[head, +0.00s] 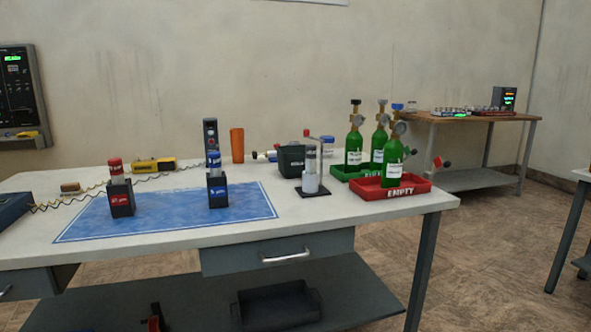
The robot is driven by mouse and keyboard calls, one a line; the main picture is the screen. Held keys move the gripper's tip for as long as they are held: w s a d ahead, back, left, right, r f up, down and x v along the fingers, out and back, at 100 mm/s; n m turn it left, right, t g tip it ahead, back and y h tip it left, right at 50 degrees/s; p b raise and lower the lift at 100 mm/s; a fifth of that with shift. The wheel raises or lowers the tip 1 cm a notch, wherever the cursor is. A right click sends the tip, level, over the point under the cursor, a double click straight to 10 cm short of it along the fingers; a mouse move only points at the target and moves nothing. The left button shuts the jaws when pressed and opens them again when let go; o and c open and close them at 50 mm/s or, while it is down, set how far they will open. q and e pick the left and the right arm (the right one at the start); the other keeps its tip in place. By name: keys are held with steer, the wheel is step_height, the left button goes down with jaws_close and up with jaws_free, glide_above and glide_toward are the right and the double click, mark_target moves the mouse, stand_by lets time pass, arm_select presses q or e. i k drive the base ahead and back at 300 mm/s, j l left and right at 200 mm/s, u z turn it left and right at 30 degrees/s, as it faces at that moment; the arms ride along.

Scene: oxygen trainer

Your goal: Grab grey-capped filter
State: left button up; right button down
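No plainly grey-capped filter can be made out at this size. A small clear cylinder with a greyish upper part (311,163) stands upright in a dark-based stand (314,192) right of the blue mat; whether it is a filter I cannot tell. A red-capped filter (116,168) stands in a black holder (121,198) marked in red. A blue-capped filter (214,160) stands in a black holder (217,190) marked in blue. Neither of my grippers can be made out in the head view.
The blue mat (165,218) lies on the white table (345,218). Green bottles stand in a green tray (342,173) and a red EMPTY tray (415,186) at right. The front edge is clear.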

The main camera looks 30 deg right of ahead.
mark_target(310, 150)
steer(key=i+j+z, duration=0.1)
steer(key=j+z, duration=0.5)
steer(key=z, duration=0.2)
steer(key=i+j, duration=0.05)
